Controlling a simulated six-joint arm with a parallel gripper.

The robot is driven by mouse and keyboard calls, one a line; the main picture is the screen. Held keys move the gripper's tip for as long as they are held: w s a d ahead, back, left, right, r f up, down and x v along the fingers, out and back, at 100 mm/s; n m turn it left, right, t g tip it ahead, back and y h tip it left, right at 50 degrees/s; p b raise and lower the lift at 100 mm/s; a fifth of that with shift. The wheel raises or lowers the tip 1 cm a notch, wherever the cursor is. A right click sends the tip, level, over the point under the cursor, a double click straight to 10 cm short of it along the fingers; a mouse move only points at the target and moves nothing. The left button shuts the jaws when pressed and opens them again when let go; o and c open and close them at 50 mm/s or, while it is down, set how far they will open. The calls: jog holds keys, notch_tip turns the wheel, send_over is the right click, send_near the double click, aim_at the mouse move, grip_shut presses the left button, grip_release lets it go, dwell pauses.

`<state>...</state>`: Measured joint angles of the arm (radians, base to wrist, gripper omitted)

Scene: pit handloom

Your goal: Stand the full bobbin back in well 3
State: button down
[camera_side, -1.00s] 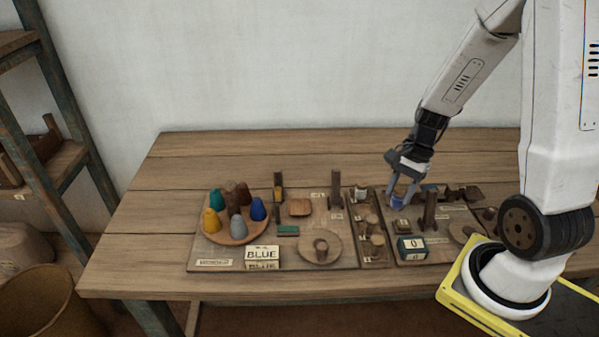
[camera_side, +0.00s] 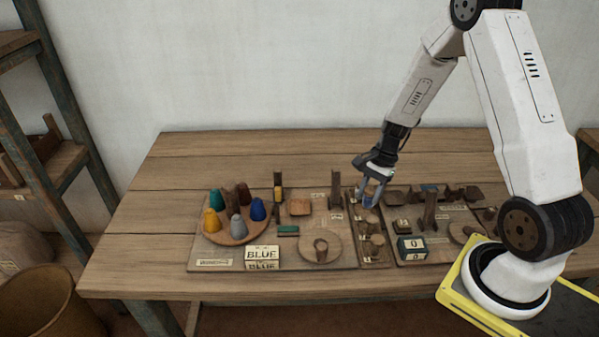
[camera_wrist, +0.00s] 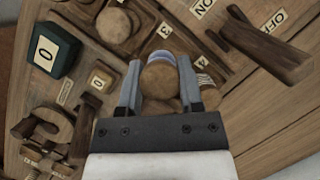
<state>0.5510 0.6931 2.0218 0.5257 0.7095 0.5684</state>
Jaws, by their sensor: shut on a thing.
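My gripper (camera_side: 371,197) is over the far part of the narrow well strip (camera_side: 364,262) in the side view. In the wrist view, my gripper (camera_wrist: 160,75) is shut on the bobbin (camera_wrist: 158,82), with its round wooden top and blue winding between the fingers. The number 3 tag (camera_wrist: 164,30) shows just beyond the left fingertip. Another wooden-topped bobbin (camera_wrist: 211,98) with pale striped winding is close beside the right finger. The held bobbin's foot and the well under it are hidden, so I cannot tell if it is seated.
Wooden pieces stand in the strip's nearer wells (camera_side: 376,241). A dark green counter (camera_side: 411,248) and an upright post (camera_side: 430,210) stand to the right. The left board holds a tray of coloured cones (camera_side: 238,236), a BLUE block (camera_side: 262,257) and another post (camera_side: 336,188).

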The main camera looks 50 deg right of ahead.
aim_at(366, 203)
jog(key=shift+w+f, duration=0.1)
jog(key=shift+w+f, duration=0.15)
jog(key=shift+f, duration=0.4)
jog(key=shift+d+f, duration=0.1)
jog(key=shift+f, duration=1.1)
jog(key=shift+f, duration=0.15)
jog(key=shift+c, duration=1.2)
grip_release()
jog(key=shift+r, duration=0.2)
jog(key=v, duration=1.2)
